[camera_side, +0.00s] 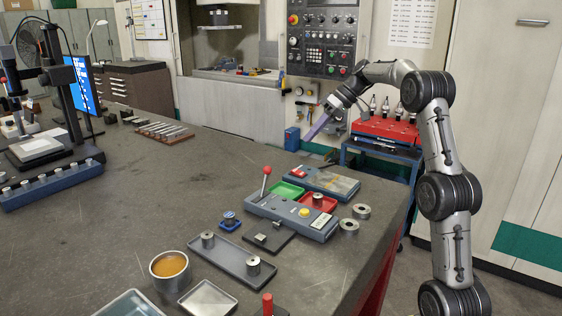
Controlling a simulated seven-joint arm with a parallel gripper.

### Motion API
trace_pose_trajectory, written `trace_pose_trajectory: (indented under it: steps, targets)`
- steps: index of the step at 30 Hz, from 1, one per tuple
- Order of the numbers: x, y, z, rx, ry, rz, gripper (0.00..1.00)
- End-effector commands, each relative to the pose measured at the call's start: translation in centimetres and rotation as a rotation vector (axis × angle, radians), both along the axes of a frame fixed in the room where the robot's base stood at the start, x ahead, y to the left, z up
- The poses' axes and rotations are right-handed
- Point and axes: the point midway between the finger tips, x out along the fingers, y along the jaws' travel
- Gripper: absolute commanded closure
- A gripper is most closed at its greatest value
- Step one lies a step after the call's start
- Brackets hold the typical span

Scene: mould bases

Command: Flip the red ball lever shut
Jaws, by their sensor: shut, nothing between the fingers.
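The red ball lever (265,180) stands up from the left end of a blue-grey fixture block (291,217). Its stem is near upright, leaning slightly right at the top, and the red ball is at its tip. My gripper (317,126) is up and to the right of the lever, above the far side of the bench and well clear of it. It points down and to the left. Its long, pale purple fingers look closed together, with nothing seen between them.
Green (286,191) and red (318,203) trays lie behind the block, near a flat blue plate (322,182). A grey tray with metal cylinders (230,262) and a cup (170,272) are in front.

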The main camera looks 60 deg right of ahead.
Motion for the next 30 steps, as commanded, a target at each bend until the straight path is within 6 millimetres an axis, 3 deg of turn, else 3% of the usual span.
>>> trace_pose_trajectory:
  steps: [7,20,30]
  targets:
    - [0.9,0.9,-1.4,0.002,0.001,0.002,1.00]
    - [4.8,4.4,-7.8,0.003,0.003,0.004,1.00]
    - [5.4,7.9,-7.1,0.000,0.001,0.002,1.00]
